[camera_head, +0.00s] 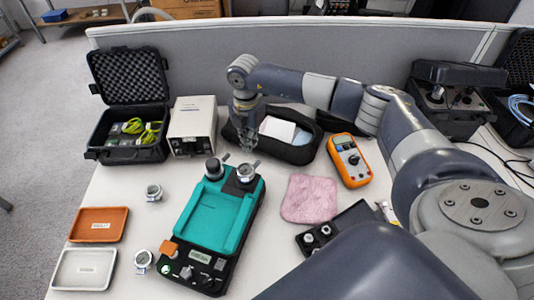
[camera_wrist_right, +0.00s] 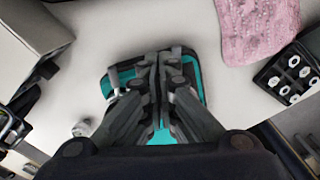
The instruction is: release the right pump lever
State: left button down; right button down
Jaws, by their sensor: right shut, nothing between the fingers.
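The teal and black calibration device (camera_head: 215,215) lies on the table. At its far end stand a dark-topped fitting on the left (camera_head: 214,169) and a silver round fitting on the right (camera_head: 246,173), with a short lever (camera_head: 256,163) beside the silver one. My right gripper (camera_head: 246,146) is shut and empty, pointing down just above and behind the silver fitting. In the right wrist view its closed fingers (camera_wrist_right: 160,57) cover much of the teal device (camera_wrist_right: 125,75), hiding the fittings. I cannot tell whether the fingers touch the lever. My left gripper is not in view.
A black soft case (camera_head: 297,154) lies behind the gripper. A grey box (camera_head: 192,128) stands to the left, an orange multimeter (camera_head: 349,160) and pink cloth (camera_head: 310,198) to the right. Loose round gauges (camera_head: 153,192) and two trays (camera_head: 98,225) lie on the left.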

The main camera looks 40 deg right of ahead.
aim_at(259, 162)
jog(key=s+f+m, duration=0.1)
jog(key=f, duration=0.1)
jog(key=d+f+m, duration=0.1)
jog(key=m, duration=0.1)
jog(key=s+f+m+b, duration=0.1)
jog(key=f+m, duration=0.1)
jog(key=shift+s+d+f, duration=0.3)
jog(key=shift+s+m+p, duration=2.85)
jog(key=shift+m+p, duration=2.15)
jog(key=shift+p, duration=0.4)
notch_tip(259, 162, up, 7)
jog(key=p, duration=0.6)
jog(key=shift+a+f, duration=0.15)
jog(key=shift+a, duration=0.15)
